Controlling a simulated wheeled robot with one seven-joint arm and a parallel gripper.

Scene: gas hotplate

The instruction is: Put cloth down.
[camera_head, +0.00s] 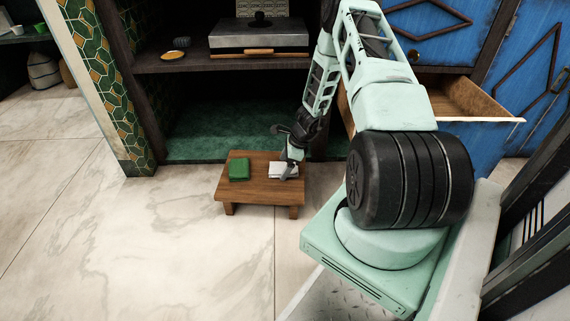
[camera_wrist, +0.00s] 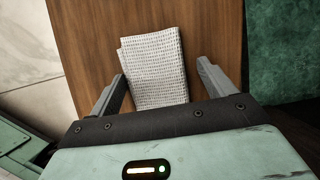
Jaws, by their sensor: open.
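A white, waffle-textured folded cloth (camera_wrist: 155,67) lies flat on a small wooden table. In the head view the cloth (camera_head: 277,169) is on the right part of the tabletop, partly hidden by my gripper (camera_head: 287,172). In the wrist view my gripper (camera_wrist: 163,88) is open, with one finger on each side of the cloth's near part. I see gaps between the fingers and the cloth's edges. The cloth's near end is hidden behind the gripper body.
A green folded item (camera_head: 239,169) lies on the left of the low wooden table (camera_head: 257,191). An open drawer (camera_head: 470,100) juts out at right. Marble floor is clear at left.

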